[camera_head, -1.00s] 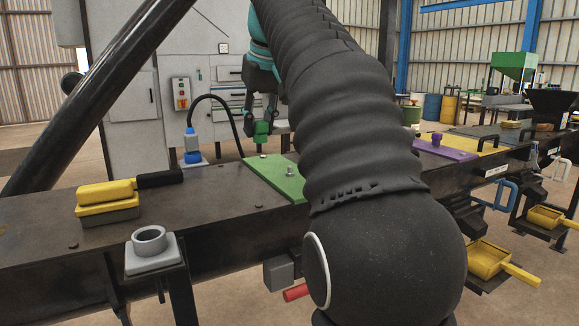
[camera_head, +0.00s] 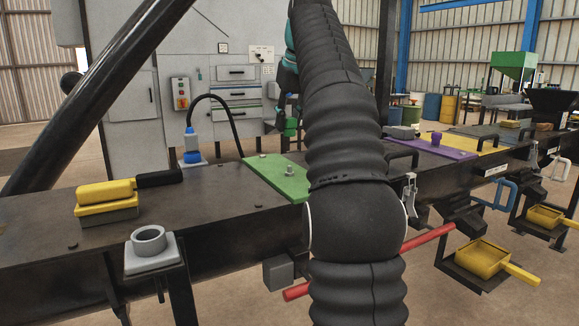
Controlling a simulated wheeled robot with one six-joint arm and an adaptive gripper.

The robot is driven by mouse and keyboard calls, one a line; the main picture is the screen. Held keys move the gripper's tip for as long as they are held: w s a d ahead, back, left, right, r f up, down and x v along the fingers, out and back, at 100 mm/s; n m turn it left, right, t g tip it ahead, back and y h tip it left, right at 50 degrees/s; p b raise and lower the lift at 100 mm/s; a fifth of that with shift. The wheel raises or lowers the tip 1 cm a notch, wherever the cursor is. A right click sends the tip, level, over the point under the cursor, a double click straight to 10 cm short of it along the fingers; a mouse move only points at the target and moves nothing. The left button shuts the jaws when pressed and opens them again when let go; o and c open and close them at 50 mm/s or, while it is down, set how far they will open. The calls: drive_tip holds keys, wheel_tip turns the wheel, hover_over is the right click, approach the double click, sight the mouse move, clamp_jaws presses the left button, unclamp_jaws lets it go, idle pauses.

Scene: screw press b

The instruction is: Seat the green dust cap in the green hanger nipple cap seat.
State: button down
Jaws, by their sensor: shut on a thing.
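The green dust cap (camera_head: 291,127) is small in the picture, just left of my arm, held in the air above the far side of the bench. My gripper (camera_head: 292,119) is shut on it and partly hidden behind my black-sleeved arm. The green plate (camera_head: 270,176) lies on the dark bench below and nearer. A small metal nipple (camera_head: 289,171) stands on the plate; it looks bare. The plate's right end is hidden by my arm. The cap is clearly apart from the nipple.
A yellow block with a black handle (camera_head: 110,190) lies at the left. A purple plate (camera_head: 440,150) lies to the right. A red bar (camera_head: 430,238) shows below the bench.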

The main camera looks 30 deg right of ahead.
sight(291, 133)
drive_tip(key=shift+f, duration=0.1)
wheel_tip(291, 133, down, 5)
drive_tip(key=b, duration=0.4)
drive_tip(key=shift+f+b, duration=0.15)
drive_tip(key=shift+b, duration=0.15)
drive_tip(key=shift+p, duration=0.5)
idle(0.8)
drive_tip(key=shift+f, duration=0.2)
drive_tip(key=shift+f+b, duration=0.8)
drive_tip(key=shift+f, duration=0.35)
drive_tip(key=shift+f, duration=0.1)
drive_tip(key=c, duration=0.8)
unclamp_jaws()
drive_tip(key=shift+c, duration=0.2)
